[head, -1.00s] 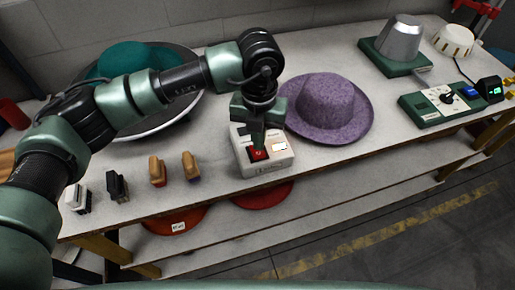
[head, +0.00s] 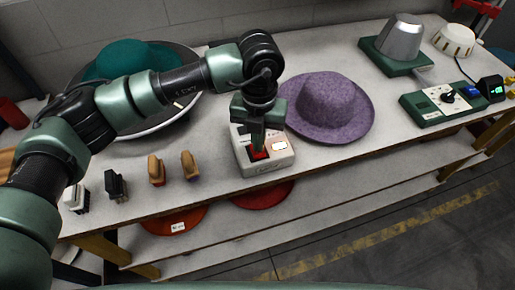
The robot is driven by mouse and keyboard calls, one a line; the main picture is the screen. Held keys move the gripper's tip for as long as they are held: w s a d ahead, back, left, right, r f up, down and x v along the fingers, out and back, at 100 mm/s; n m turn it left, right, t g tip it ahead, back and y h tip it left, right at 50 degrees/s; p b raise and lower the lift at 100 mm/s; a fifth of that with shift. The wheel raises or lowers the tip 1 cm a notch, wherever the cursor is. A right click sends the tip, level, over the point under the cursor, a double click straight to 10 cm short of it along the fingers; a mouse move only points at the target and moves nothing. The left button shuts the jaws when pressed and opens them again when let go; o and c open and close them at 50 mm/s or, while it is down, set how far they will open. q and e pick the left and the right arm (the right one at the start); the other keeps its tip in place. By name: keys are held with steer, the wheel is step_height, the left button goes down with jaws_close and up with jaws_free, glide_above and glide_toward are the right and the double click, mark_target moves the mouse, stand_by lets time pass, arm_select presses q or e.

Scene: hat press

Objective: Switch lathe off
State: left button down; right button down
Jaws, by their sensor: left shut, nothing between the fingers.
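A white switch box (head: 270,163) sits on the bench in front of the purple hat. It has a red switch (head: 258,155) on its top and a small lit, pale panel (head: 279,147) to the right of it. My left gripper (head: 257,143) is shut and empty, pointing down with its fingertips at the red switch. I cannot tell whether they touch it. The gripper hides part of the switch and the box's back. The teal hat (head: 130,58) lies on a large round disc (head: 178,118) at the back left, partly behind my left arm. My right gripper is not in view.
A purple hat (head: 328,105) stands close behind the box. Several brushes, one being a tan brush (head: 156,168), stand along the front left edge. A metal hat block (head: 400,38) and a green control panel (head: 443,104) are at the right.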

arm_select(q)
steer(key=shift+f+b, duration=0.65)
steer(key=shift+f, duration=0.15)
steer(key=shift+r+p, duration=1.5)
steer(key=shift+r, duration=2.05)
